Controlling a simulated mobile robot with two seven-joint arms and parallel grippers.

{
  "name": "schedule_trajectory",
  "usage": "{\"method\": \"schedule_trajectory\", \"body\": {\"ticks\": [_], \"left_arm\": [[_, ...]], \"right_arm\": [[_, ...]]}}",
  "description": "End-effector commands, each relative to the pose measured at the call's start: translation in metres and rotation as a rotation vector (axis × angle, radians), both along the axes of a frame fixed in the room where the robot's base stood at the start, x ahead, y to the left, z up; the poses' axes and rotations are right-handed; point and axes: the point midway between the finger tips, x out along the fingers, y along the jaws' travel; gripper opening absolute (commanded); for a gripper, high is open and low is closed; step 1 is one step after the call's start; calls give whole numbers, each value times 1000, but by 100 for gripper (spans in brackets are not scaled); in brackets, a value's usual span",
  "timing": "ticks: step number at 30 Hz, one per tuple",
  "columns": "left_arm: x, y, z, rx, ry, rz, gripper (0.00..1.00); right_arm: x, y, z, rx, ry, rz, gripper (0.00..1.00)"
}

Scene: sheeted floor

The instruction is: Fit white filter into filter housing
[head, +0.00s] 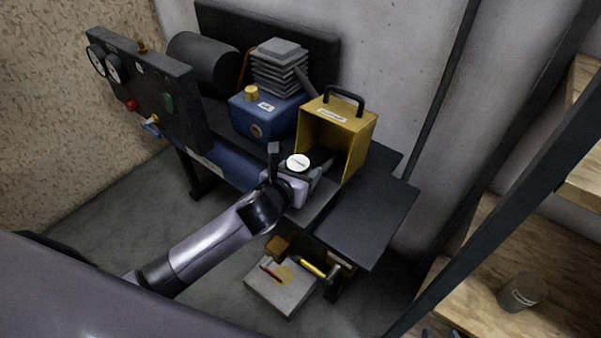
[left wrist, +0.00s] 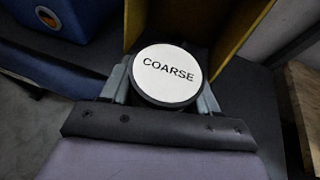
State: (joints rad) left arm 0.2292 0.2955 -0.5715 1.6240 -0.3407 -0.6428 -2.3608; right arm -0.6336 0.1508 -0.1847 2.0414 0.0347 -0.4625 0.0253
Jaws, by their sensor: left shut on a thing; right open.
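The white filter (head: 298,162) is a round disc with a dark rim, and its face reads COARSE in the left wrist view (left wrist: 167,73). My left gripper (head: 305,172) is shut on it, with one finger on each side. A yellow box with a black handle and an open front (head: 349,119), which looks like the filter housing, stands on the bench. The filter is at the box's open front; the contact between them is hidden. The box walls show behind it in the left wrist view (left wrist: 239,35). My right gripper (head: 441,333) just shows at the bottom edge, open and apart from these things.
A blue box with a yellow cap (head: 262,118) stands left of the yellow box, with stacked grey plates (head: 279,68) behind. A gauge panel (head: 150,90) stands at the bench's left. The dark bench top (head: 365,215) is clear at right.

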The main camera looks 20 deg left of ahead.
Motion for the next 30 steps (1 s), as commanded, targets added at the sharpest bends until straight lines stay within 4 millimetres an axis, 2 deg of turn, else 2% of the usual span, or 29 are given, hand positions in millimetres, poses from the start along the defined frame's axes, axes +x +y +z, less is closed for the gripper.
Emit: {"method": "schedule_trajectory", "body": {"ticks": [8, 9, 10, 11, 22, 26, 30], "left_arm": [[0, 0, -2, 0, 0, 0, 28], [0, 0, -2, -1, 1, 0, 73], [0, 0, -2, -1, 1, 0, 83], [0, 0, -2, -1, 1, 0, 86], [-1, 0, 3, 0, 0, 0, 86], [-14, 3, 8, 2, 3, 1, 86], [-36, 5, 18, 2, 2, -1, 86]], "right_arm": [[0, 0, 0, 2, -1, -1, 43], [0, 0, 1, 2, -1, -1, 43], [0, 0, 1, 2, -1, -1, 43], [0, 0, 1, 2, -1, -1, 43], [-1, 0, 2, 2, 3, -2, 43], [-2, 0, 7, 2, 4, -2, 43], [-2, 0, 14, 1, 3, -1, 43]]}}
